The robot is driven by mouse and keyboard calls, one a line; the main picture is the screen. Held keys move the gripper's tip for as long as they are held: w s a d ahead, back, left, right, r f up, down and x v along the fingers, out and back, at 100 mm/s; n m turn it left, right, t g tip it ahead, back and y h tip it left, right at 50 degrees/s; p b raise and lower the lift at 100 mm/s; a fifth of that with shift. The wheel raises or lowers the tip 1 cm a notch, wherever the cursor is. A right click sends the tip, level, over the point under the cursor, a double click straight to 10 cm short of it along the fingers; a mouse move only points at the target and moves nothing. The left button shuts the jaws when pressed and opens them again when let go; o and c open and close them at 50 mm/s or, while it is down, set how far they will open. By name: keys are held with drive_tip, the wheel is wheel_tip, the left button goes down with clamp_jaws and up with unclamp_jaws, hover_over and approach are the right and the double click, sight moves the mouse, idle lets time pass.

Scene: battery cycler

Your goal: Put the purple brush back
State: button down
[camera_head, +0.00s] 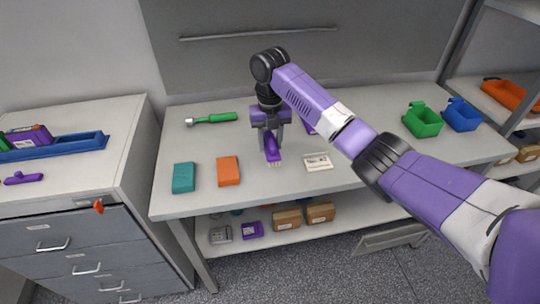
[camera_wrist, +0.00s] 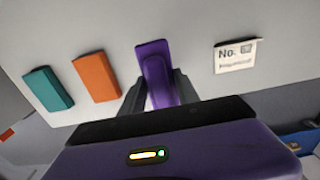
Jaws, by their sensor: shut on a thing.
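The purple brush (camera_head: 272,150) is in my gripper (camera_head: 270,136), over the middle of the workbench, with its pale bristles pointing toward the bench's front edge. In the wrist view the brush (camera_wrist: 155,70) sits between the two dark fingers of my gripper (camera_wrist: 160,95), which are shut on it. Whether the brush touches the bench top is hard to tell. A white card with black print (camera_head: 318,162) lies to the right of the brush; it also shows in the wrist view (camera_wrist: 237,56), reading "No." on its top line.
A teal block (camera_head: 184,177) and an orange block (camera_head: 228,171) lie left of the brush. A green-handled tool (camera_head: 210,118) lies behind them. Green (camera_head: 422,121) and blue (camera_head: 461,115) bins stand at the right. A drawer cabinet (camera_head: 75,192) with a blue tray (camera_head: 88,141) stands left.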

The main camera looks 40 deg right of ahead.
sight(270, 138)
drive_tip(key=shift+f+p, duration=0.4)
drive_tip(key=shift+f, duration=2.7)
drive_tip(key=shift+f, duration=0.15)
drive_tip(key=c, duration=0.9)
unclamp_jaws()
wheel_tip(270, 138, up, 12)
drive_tip(key=shift+r+b, duration=0.2)
drive_tip(key=shift+b, duration=0.95)
